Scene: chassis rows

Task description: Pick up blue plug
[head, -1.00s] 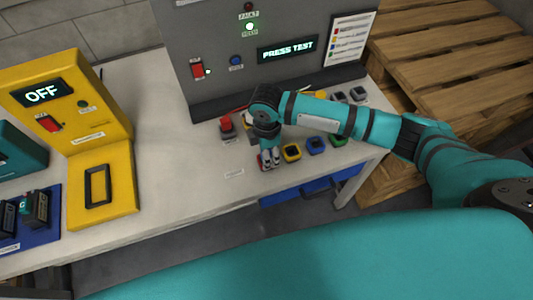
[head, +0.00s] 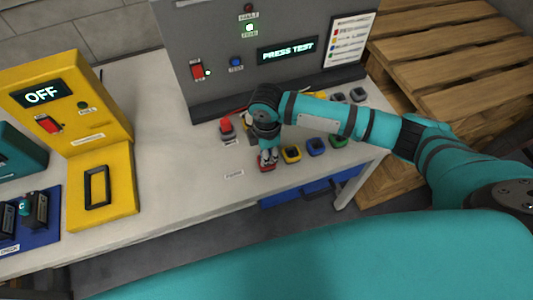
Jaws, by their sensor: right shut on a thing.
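My right gripper (head: 268,158) points down at the front row of small coloured blocks on the white table. It is shut over the red block (head: 266,168) at the left end of that row. What lies between its fingertips is mostly hidden by the fingers. A yellow block (head: 291,155), a blue block (head: 317,146) and a green block (head: 338,140) follow to the right, apart from the gripper. I cannot tell whether the blue one is a plug or a socket. My left gripper is out of view.
Behind stands a grey panel (head: 215,50) reading "PRESS TEST". A red piece (head: 227,127) and dark pieces (head: 357,95) sit in the back row, partly behind my arm. A yellow "OFF" station (head: 112,150) is at left. The table's front middle is clear.

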